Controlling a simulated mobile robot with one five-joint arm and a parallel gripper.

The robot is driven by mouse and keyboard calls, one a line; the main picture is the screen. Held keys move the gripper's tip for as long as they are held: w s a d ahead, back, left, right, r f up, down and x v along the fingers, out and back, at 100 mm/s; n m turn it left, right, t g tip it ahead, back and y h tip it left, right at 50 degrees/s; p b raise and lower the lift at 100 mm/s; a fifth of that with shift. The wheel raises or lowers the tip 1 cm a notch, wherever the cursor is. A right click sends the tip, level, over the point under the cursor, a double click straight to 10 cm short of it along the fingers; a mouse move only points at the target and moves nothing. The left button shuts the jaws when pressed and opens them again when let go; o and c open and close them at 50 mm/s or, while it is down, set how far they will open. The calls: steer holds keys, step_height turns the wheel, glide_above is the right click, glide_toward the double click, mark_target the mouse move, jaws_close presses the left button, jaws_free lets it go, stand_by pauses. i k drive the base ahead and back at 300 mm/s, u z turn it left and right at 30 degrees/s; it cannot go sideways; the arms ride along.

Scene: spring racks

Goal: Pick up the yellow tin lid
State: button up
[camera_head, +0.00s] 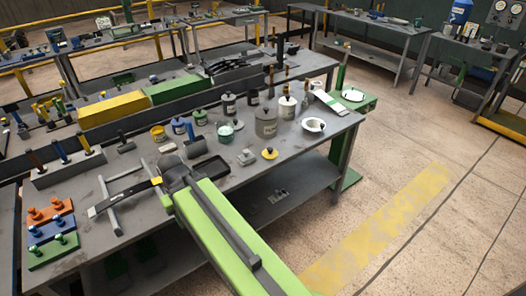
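A small yellow disc with a dark knob, which looks like the yellow tin lid (269,153), lies flat near the front edge of the grey workbench (222,190). A yellow open tin (158,133) stands farther back and left. My green arm reaches up from the bottom of the picture over the bench. Its dark end, my gripper (170,163), is over the bench well left of the lid and not touching it. The fingers are small and partly hidden, so I cannot tell whether they are open.
A dark tray (207,168) lies between my gripper and the lid, with a small grey block (247,157) just left of the lid. A large grey tin (266,122) stands behind it and a white bowl (314,125) to the right. Several bottles and tools crowd the back.

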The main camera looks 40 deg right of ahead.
mark_target(270, 153)
steer(key=i, duration=1.4)
steer(key=z, duration=0.05)
